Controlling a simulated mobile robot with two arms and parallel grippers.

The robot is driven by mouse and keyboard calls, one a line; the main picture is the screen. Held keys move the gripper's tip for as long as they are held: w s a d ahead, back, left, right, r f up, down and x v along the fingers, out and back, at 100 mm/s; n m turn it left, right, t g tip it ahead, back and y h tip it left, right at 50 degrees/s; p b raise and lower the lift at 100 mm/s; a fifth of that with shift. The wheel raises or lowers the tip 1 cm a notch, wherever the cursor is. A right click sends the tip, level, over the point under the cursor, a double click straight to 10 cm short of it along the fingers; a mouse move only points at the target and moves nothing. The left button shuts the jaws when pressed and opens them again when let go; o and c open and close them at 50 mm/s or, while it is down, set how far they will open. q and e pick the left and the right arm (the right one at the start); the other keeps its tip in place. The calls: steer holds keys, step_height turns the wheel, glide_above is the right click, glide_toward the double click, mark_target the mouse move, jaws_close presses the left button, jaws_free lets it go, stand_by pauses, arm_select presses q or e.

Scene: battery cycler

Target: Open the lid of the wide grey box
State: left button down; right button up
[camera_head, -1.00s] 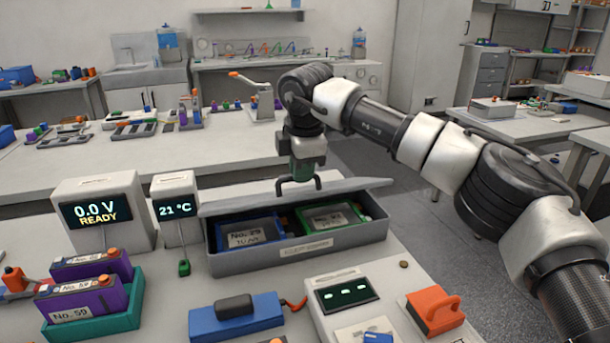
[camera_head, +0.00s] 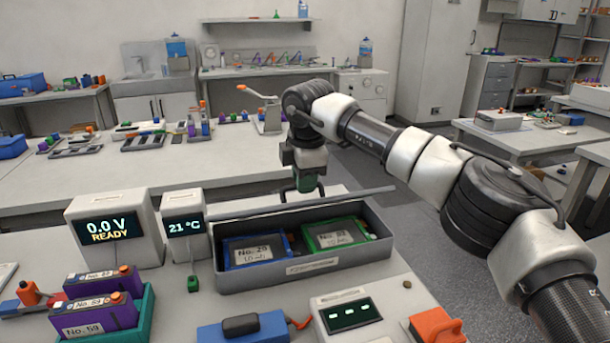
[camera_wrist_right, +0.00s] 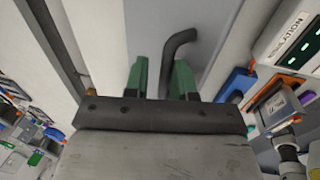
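The wide grey box (camera_head: 305,268) stands on the near bench with its interior exposed. Its grey lid (camera_head: 240,213) is raised and seen almost edge-on as a thin strip along the back. My right gripper (camera_head: 306,182) is at the lid's dark handle, which also shows in the right wrist view (camera_wrist_right: 178,42). There, the green fingers (camera_wrist_right: 161,82) stand apart with the handle between them, close to the right finger, with a gap to the left one. Inside the box are a blue-framed pack (camera_head: 252,250) and a green-framed pack (camera_head: 338,234). My left gripper is not in view.
A voltage display (camera_head: 113,230) and a temperature display (camera_head: 185,228) stand left of the box. Purple packs in a teal tray (camera_head: 147,310), a blue device (camera_head: 243,330), a white panel (camera_head: 350,313) and an orange-handled block (camera_head: 437,325) stand in front.

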steer(key=shift+o, duration=1.2)
steer(key=shift+w+a+f, duration=0.1)
steer(key=shift+w, duration=0.2)
steer(key=shift+s+r, duration=0.15)
steer(key=shift+r, duration=0.1)
step_height(320, 180, up, 10)
steer(key=s, duration=0.2)
steer(key=shift+d+r, duration=0.2)
steer(key=shift+d, duration=0.05)
steer(key=shift+f, duration=0.1)
